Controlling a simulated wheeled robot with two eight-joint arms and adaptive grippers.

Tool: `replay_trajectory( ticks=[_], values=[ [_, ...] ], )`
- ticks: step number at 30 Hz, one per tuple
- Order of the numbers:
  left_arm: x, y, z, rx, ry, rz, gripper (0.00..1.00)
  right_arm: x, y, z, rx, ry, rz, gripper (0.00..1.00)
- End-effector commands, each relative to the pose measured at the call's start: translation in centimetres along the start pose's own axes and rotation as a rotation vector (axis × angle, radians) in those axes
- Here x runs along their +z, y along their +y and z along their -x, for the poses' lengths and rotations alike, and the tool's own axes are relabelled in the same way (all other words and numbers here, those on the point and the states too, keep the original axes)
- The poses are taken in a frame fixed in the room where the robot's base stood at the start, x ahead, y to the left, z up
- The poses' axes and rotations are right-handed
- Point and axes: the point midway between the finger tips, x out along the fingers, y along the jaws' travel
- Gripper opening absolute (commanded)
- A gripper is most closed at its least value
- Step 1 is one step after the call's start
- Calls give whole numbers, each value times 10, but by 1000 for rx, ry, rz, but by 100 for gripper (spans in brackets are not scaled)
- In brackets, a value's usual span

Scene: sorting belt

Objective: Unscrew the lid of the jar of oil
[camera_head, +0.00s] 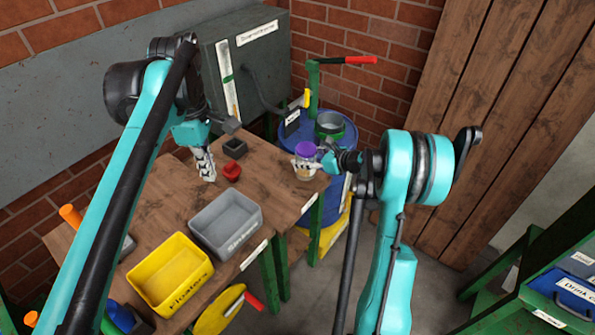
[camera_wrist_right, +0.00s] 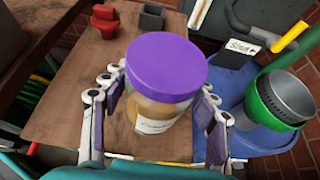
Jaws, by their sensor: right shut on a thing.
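The jar of oil (camera_head: 304,172) stands at the right end of the wooden table, with a purple lid (camera_head: 305,149) on top. In the right wrist view the lid (camera_wrist_right: 166,68) looks seated on the jar (camera_wrist_right: 158,115), which has a white label and amber contents. My right gripper (camera_head: 306,168) is shut on the jar's body below the lid, with a finger on each side (camera_wrist_right: 158,125). My left gripper (camera_head: 204,165) hangs over the table left of the jar, fingers pointing down, apart from the jar. Its finger opening is too small to make out.
A red object (camera_head: 232,171) and a dark square holder (camera_head: 234,148) sit between my left gripper and the jar. A grey bin (camera_head: 226,222) and a yellow bin (camera_head: 170,274) line the front edge. A blue barrel (camera_head: 335,150) with a green container (camera_head: 330,125) stands behind the jar.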

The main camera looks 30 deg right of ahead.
Motion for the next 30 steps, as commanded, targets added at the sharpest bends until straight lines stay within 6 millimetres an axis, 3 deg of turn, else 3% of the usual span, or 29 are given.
replay_trajectory(
  ticks=[1,6,10,17,23,24,26,30],
  values=[
    [0,0,-7,0,0,0,0,-3,2,-14,2,-1,2,0],
    [0,0,-12,0,0,0,0,-4,2,-33,0,-1,0,0],
    [0,0,-15,0,0,0,0,-9,2,-38,-1,-1,-1,0],
    [0,0,-34,0,0,0,0,-40,2,-53,-1,-1,-1,0],
    [0,0,-32,0,0,0,0,-39,2,-52,-1,-1,0,0],
    [0,0,-32,0,0,0,0,-39,2,-52,-1,0,0,64],
    [0,0,-32,0,0,0,0,-39,2,-52,-1,0,0,80],
    [0,0,-32,0,0,0,0,-39,2,-52,-1,0,0,80]
  ],
)
